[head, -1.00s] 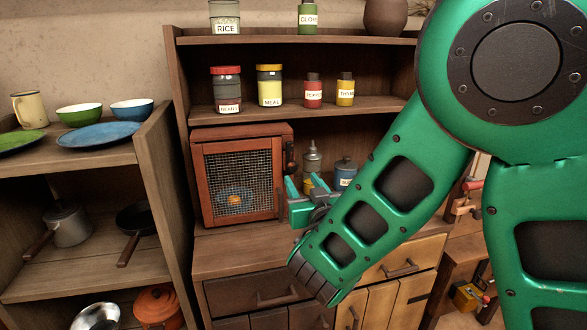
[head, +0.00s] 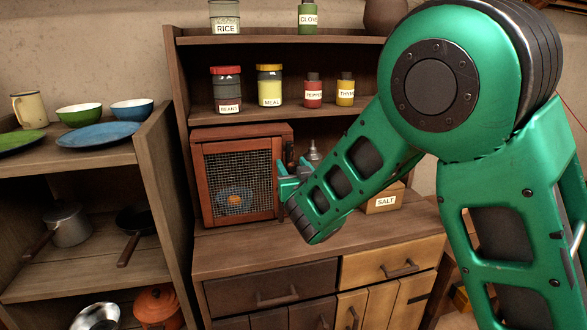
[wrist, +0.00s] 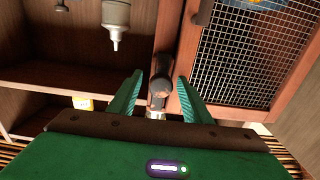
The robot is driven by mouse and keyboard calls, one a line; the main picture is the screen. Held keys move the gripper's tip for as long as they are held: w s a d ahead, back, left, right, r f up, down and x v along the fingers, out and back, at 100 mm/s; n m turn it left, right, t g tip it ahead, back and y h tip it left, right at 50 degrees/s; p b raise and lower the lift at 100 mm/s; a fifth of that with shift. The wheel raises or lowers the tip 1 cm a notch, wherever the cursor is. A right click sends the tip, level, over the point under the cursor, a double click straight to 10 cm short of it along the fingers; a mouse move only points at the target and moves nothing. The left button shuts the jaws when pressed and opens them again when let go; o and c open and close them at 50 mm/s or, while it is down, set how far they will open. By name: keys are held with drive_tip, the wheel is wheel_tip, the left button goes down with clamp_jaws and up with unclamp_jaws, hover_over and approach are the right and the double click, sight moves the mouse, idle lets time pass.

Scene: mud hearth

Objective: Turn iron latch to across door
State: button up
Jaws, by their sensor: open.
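The red-brown cabinet (head: 283,150) with a mesh door (head: 236,215) stands on the counter, its door shut. In the wrist view the dark iron latch (wrist: 162,68) is on the frame beside the mesh door (wrist: 188,60). It points along the door's edge, not across the door. My gripper (wrist: 160,80) is open, with one green finger on each side of the latch; I cannot tell whether either touches it. In the head view my gripper (head: 291,177) is at the cabinet's right front edge, and hides most of the latch there.
A dark knob (wrist: 203,14) sits on the door near the latch. A salt box (head: 385,202) and a grey bottle (head: 313,153) stand right of the cabinet, close to my arm. Jars line the shelf above. The counter front is clear.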

drive_tip(key=c, duration=1.1)
drive_tip(key=shift+o, duration=0.2)
drive_tip(key=n, duration=0.9)
drive_tip(key=shift+f, duration=0.1)
drive_tip(key=n, duration=0.5)
drive_tip(key=shift+f, duration=0.1)
drive_tip(key=shift+f+n, duration=0.1)
drive_tip(key=shift+n, duration=1.9)
